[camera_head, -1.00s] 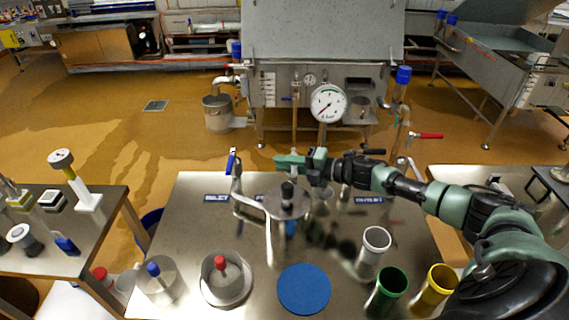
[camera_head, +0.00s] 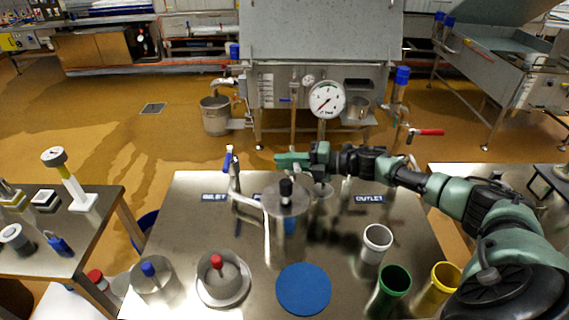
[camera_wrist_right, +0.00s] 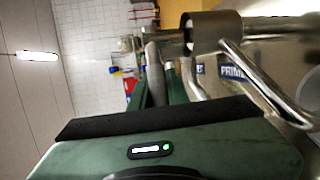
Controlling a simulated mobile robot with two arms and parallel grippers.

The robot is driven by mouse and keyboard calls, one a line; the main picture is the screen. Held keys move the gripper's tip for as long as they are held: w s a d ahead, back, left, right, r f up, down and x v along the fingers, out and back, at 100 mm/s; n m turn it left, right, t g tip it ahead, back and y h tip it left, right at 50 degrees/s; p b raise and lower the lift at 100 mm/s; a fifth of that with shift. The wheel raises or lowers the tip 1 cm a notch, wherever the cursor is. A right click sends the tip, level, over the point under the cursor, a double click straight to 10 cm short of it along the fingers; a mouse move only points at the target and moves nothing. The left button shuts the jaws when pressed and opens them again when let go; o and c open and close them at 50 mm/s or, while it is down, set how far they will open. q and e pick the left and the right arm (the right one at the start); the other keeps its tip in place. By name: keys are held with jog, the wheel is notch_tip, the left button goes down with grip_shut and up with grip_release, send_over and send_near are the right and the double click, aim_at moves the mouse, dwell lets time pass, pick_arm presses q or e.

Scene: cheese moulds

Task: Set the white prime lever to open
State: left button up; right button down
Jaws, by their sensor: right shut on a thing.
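My right gripper (camera_head: 284,160) reaches in from the right above the back of the steel table. In the right wrist view its green fingers (camera_wrist_right: 163,88) are closed around a pale grey-white lever (camera_wrist_right: 155,70), which looks like the white prime lever. Most of the lever is hidden between the fingers, so its exact angle is hard to tell. A partly covered PRIME label (camera_wrist_right: 236,72) shows beside it. In the head view the gripper hides the lever. My left gripper is not in view.
A steel pump body with a black knob (camera_head: 286,188) stands just in front of the gripper. A blue-handled lever (camera_head: 228,158) rises at the left, near the INLET label (camera_head: 214,197). A pressure gauge (camera_head: 327,99) stands behind. Several cups and a blue disc (camera_head: 303,289) occupy the front.

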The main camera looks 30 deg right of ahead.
jog(key=c, duration=1.4)
grip_release()
jog(key=shift+o, duration=0.2)
jog(key=b+v, duration=0.2)
jog(key=v, duration=0.5)
jog(key=shift+s+d, duration=0.25)
jog(key=shift+d, duration=0.05)
jog(key=shift+r, duration=0.1)
